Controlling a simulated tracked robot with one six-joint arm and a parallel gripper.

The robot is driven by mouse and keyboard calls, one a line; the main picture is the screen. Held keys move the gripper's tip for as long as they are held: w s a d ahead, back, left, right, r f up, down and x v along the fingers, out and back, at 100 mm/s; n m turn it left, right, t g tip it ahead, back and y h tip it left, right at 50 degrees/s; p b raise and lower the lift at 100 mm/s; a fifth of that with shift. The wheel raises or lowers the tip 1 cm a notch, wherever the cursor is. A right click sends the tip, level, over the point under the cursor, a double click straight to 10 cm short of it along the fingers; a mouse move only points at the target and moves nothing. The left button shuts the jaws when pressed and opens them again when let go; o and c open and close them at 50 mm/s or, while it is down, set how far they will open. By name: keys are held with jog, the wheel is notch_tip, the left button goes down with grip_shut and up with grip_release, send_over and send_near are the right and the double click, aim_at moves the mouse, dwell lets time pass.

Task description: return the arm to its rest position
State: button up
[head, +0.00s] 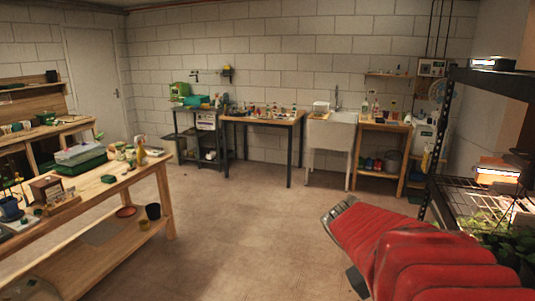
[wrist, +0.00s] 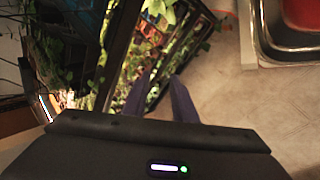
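My red ribbed arm (head: 425,255) reaches across the lower right of the head view, beside the seedling rack (head: 440,140). My gripper cannot be made out in the head view. In the wrist view, the two dark fingers of my gripper (wrist: 160,80) stand apart. Nothing shows between them except the background, so the gripper is open and empty. Beyond the fingers are the rack's dark frame and leafy green seedlings (wrist: 155,12). The distance from fingers to plants is hard to tell.
A wooden workbench (head: 120,180) with trays and pots stands at the left. A table (head: 262,118), a white sink (head: 330,140) and a wooden shelf stand (head: 385,127) line the back wall. The middle floor (head: 235,220) is clear.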

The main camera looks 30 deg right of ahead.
jog(key=w+a+f+n+t+y, duration=0.1)
jog(key=w+a+t+y, duration=0.2)
jog(key=a, duration=0.6)
jog(key=w+a+f+n+t+y, duration=0.1)
jog(key=w+a+t, duration=0.25)
jog(key=a, duration=0.55)
jog(key=a+r+n+t+y, duration=0.2)
jog(key=a+r, duration=0.1)
jog(key=a, duration=1)
jog(key=shift+w+y, duration=0.25)
jog(key=shift+y, duration=0.05)
jog(key=shift+s+t, duration=0.15)
jog(key=shift+t, duration=0.1)
